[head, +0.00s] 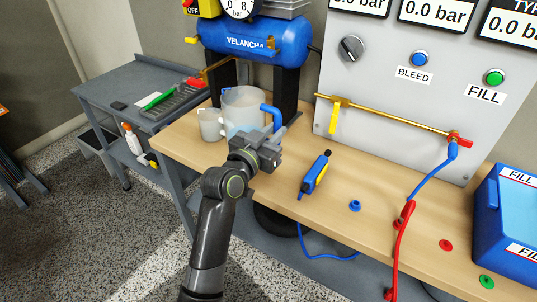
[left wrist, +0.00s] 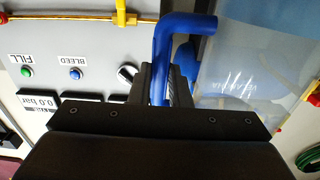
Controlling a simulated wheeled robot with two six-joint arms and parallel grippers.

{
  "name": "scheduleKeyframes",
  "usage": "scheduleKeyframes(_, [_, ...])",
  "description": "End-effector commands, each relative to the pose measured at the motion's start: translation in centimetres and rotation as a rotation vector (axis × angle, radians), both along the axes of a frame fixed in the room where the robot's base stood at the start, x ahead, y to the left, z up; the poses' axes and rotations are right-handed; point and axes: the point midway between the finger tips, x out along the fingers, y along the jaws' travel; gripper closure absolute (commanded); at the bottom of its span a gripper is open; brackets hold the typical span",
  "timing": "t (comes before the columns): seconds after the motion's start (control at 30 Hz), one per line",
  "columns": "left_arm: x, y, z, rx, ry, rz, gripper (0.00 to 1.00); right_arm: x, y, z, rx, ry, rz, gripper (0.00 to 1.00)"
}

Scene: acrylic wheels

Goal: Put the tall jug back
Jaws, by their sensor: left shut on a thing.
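The tall jug (head: 240,106) is a translucent, clear-whitish jug with a blue handle (head: 271,114). It stands at the left end of the wooden bench, under the blue tank. My left gripper (head: 272,138) is at the jug's right side, shut on the blue handle. In the left wrist view the fingers (left wrist: 168,88) close around the blue handle (left wrist: 162,60), and the clear jug wall (left wrist: 250,60) shows at the right. Whether the jug's base touches the bench is hidden by my arm. My right gripper is in neither view.
A smaller whitish jug (head: 210,124) stands close to the left of the tall jug. The blue tank (head: 262,42) is behind. A yellow-and-blue tool (head: 316,173) lies on the bench (head: 262,205) to the right, with a blue cap (head: 355,205) beyond. A grey cart (head: 118,82) stands left.

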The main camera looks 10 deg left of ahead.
Motion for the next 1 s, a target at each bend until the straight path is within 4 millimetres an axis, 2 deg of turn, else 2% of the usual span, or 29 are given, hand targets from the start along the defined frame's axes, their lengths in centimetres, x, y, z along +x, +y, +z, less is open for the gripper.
scheduleKeyframes(0.4, [0.0,0.0,-5.0,-0.001,-0.006,0.001,1.0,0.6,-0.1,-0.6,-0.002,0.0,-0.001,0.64])
scheduleKeyframes(0.83, [0.0,0.0,-5.4,-0.001,-0.007,0.001,1.0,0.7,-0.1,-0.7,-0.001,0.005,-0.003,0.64])
scheduleKeyframes(0.87, [0.0,0.0,-5.5,-0.001,-0.002,0.0,0.8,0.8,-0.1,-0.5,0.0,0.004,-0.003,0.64])
scheduleKeyframes(1.0, [0.0,0.0,-5.5,0.0,-0.001,0.0,0.62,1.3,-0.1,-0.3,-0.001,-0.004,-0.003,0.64])
